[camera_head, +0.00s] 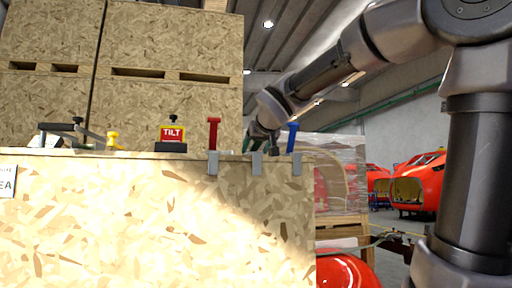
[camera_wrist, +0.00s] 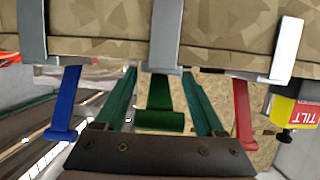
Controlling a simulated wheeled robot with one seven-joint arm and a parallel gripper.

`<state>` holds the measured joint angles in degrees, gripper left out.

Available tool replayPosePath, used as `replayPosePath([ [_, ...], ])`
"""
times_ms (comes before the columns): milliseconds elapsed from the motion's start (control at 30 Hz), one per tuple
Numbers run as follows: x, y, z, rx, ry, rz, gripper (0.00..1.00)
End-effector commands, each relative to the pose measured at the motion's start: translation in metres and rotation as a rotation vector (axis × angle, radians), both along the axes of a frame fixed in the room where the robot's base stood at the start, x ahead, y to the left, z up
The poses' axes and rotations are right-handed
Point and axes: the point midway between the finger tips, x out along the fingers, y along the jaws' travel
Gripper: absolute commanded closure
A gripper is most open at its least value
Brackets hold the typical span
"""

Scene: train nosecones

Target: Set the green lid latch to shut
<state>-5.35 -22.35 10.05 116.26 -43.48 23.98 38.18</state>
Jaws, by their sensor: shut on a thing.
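The green lid latch (camera_wrist: 159,118) shows in the wrist view as a short stem with a wide crossbar, below the middle grey bracket (camera_wrist: 165,35) on the crate edge. My gripper (camera_wrist: 159,75) has one finger on each side of it and is shut on it; the exact contact is hard to see. In the head view my gripper (camera_head: 262,136) is at the crate's top edge, above the middle bracket (camera_head: 257,163), and mostly hides the green latch. The wooden crate (camera_head: 130,220) fills the lower left of the head view.
A red latch (camera_head: 214,134) and a blue latch (camera_head: 292,138) stand upright on either side of my gripper, close by. A TILT indicator (camera_head: 172,134), a yellow knob (camera_head: 113,140) and a dark-handled device (camera_head: 62,130) sit farther left. Tall wooden crates (camera_head: 170,40) stand behind.

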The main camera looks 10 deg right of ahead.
Motion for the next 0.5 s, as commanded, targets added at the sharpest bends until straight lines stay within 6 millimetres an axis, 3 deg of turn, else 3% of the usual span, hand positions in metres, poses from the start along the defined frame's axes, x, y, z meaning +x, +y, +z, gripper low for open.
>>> replayPosePath([
  [500, -0.0003, -0.001, -0.0045, -0.002, -0.112, -0.003, 1.0],
])
